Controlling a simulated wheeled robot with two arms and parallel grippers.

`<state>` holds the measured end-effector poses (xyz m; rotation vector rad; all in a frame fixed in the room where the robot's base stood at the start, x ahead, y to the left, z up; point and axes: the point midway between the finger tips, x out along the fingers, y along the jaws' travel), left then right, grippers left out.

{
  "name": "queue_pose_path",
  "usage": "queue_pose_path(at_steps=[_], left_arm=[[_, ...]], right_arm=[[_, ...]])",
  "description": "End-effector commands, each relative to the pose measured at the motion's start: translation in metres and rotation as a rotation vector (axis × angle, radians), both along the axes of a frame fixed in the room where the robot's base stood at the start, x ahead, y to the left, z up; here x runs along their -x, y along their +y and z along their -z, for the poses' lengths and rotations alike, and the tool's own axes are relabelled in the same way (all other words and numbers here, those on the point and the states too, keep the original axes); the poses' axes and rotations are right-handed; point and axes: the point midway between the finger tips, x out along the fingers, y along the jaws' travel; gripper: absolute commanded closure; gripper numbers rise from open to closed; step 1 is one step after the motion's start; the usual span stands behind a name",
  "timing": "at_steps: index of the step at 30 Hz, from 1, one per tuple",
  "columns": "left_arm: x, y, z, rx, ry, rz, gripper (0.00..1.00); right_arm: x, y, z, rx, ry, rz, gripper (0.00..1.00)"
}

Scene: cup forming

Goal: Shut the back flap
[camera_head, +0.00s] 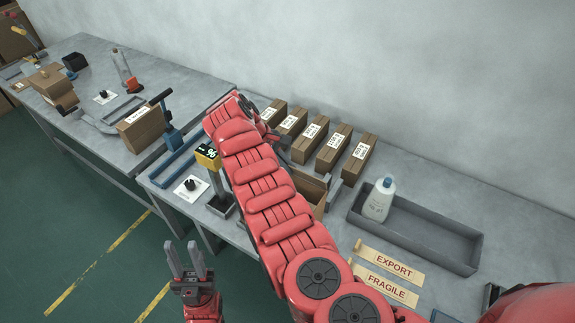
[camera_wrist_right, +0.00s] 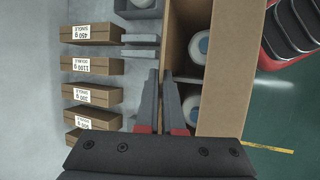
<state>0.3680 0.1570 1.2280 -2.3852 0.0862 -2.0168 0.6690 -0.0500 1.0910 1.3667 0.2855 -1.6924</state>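The open brown carton shows in part in the head view (camera_head: 314,188), mostly hidden behind my right arm. In the right wrist view a broad brown panel of it (camera_wrist_right: 226,70) stands beside white round items (camera_wrist_right: 196,48) inside. I cannot tell which panel is the back flap. My right gripper (camera_wrist_right: 162,78) is at the carton's edge, its fingers close together with a narrow gap; I cannot tell whether they hold or touch anything. My left gripper (camera_head: 186,250) is open and empty, in front of the table.
Several closed labelled boxes (camera_head: 333,147) stand in a row behind the carton. A grey tray (camera_head: 420,243) with a white bottle (camera_head: 379,199) is at right, near EXPORT (camera_head: 388,264) and FRAGILE (camera_head: 386,286) strips. A yellow display (camera_head: 207,152) stands left of my right arm.

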Motion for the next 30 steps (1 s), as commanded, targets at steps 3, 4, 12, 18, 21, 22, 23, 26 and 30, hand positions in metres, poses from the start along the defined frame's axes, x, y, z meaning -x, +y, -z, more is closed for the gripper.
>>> queue_pose_path(at_steps=[3, 4, 12, 18, 21, 22, 23, 26, 30], left_arm=[[0.0, 0.0, 0.0, 0.0, 0.0, 0.0, 0.65], [0.0, 0.0, 0.0, 0.0, 0.0, 0.0, 0.65], [0.0, 0.0, -0.003, 0.0, 0.0, 0.0, 0.65], [0.0, 0.0, -0.004, 0.0, 0.0, 0.0, 0.65], [0.0, 0.0, -0.003, 0.0, 0.0, 0.0, 0.65], [0.0, 0.0, -0.003, 0.0, 0.0, 0.0, 0.65], [0.0, 0.0, -0.002, 0.0, 0.0, 0.0, 0.65], [0.0, 0.0, 0.003, 0.0, 0.0, 0.0, 0.65], [0.0, 0.0, 0.01, 0.0, 0.0, 0.0, 0.65]], right_arm=[[0.001, 0.0, 0.001, 0.003, -0.001, 0.0, 1.0], [0.001, 0.0, 0.001, 0.005, -0.004, 0.0, 1.0], [0.003, 0.002, 0.003, 0.045, -0.057, -0.003, 1.0], [0.007, 0.004, 0.005, 0.098, -0.127, 0.0, 1.0], [0.009, 0.006, 0.008, 0.133, -0.173, -0.003, 1.0], [0.01, 0.007, 0.009, 0.144, -0.189, -0.003, 1.0], [0.011, 0.007, 0.009, 0.158, -0.207, -0.003, 1.0], [0.014, 0.01, 0.013, 0.205, -0.272, -0.005, 1.0], [0.016, 0.012, 0.017, 0.263, -0.352, -0.005, 1.0]])
